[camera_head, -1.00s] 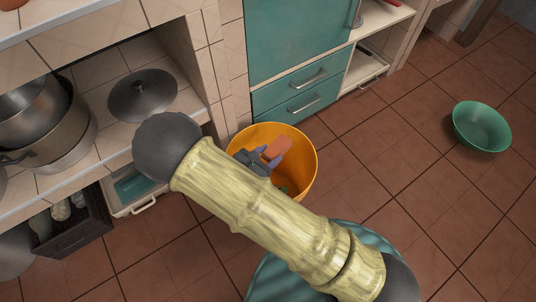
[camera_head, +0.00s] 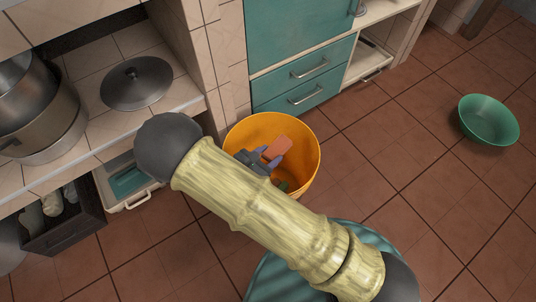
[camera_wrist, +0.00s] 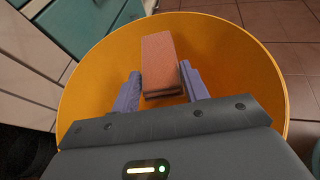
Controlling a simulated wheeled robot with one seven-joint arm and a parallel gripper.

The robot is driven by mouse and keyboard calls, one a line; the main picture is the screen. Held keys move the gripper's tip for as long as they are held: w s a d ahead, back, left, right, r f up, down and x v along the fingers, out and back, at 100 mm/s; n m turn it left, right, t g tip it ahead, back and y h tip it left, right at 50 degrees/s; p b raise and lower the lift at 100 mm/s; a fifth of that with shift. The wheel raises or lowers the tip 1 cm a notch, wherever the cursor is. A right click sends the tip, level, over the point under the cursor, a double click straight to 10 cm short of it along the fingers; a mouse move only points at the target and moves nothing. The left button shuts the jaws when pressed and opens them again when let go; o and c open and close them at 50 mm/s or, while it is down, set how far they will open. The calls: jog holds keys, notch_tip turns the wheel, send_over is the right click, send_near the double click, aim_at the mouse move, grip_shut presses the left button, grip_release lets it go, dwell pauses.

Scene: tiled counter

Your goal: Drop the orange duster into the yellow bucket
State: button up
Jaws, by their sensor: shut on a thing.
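The orange duster (camera_wrist: 160,62) is a small block held between the two fingers of my gripper (camera_wrist: 160,90) in the wrist view. It also shows in the head view (camera_head: 277,148). My gripper (camera_head: 266,160) is shut on it. The yellow bucket (camera_head: 308,150) stands on the floor, and its rim surrounds the duster and fingers in both views. In the wrist view the bucket (camera_wrist: 245,80) fills much of the picture behind the duster. My arm hides the bucket's lower left part in the head view. I cannot tell how deep the duster is.
Teal drawers (camera_head: 303,82) stand just behind the bucket. A tiled counter with a pot (camera_head: 45,115) and a lid (camera_head: 136,83) is at the left. A green bowl (camera_head: 488,120) sits on open floor at the right. A dark crate (camera_head: 62,220) is at lower left.

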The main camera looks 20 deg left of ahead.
jog(key=o, duration=1)
jog(key=shift+o, duration=0.2)
jog(key=p+v, duration=0.6)
jog(key=v, duration=1.1)
jog(key=shift+a, duration=0.2)
jog(key=shift+s+r, duration=0.1)
